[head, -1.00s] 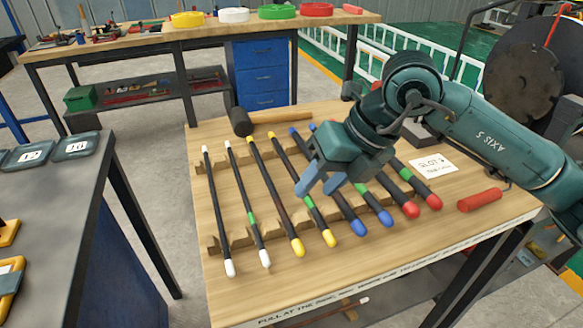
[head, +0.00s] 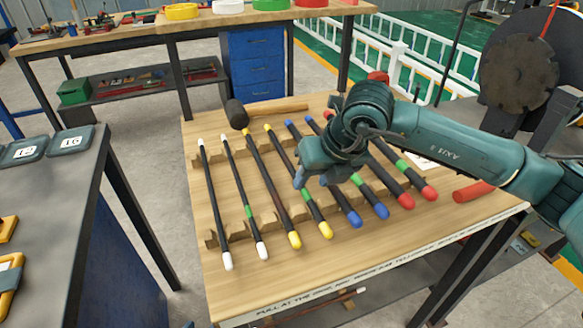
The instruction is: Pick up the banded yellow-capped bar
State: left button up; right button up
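The banded yellow-capped bar (head: 316,214) lies on the wooden rack, dark with a green band near its front yellow cap. A yellow-capped bar without a green band (head: 277,200) lies just to its left. My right gripper (head: 308,183) points down over the middle of the banded bar and hides part of it. One blue finger shows close to the bar; the other is mostly hidden, so I cannot tell the gap or any contact. My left gripper is not in view.
White-capped bars (head: 214,205) lie to the left, blue-capped (head: 352,217) and red-capped (head: 405,199) bars to the right. A mallet (head: 237,114) lies behind them. A red cylinder (head: 473,191) lies at the right. The table's front strip is clear.

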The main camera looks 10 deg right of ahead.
aim_at(305, 189)
jog(key=shift+x, duration=1.5)
jog(key=shift+c, duration=0.4)
grip_shut()
jog(key=shift+w+r, duration=0.1)
jog(key=shift+r, duration=0.05)
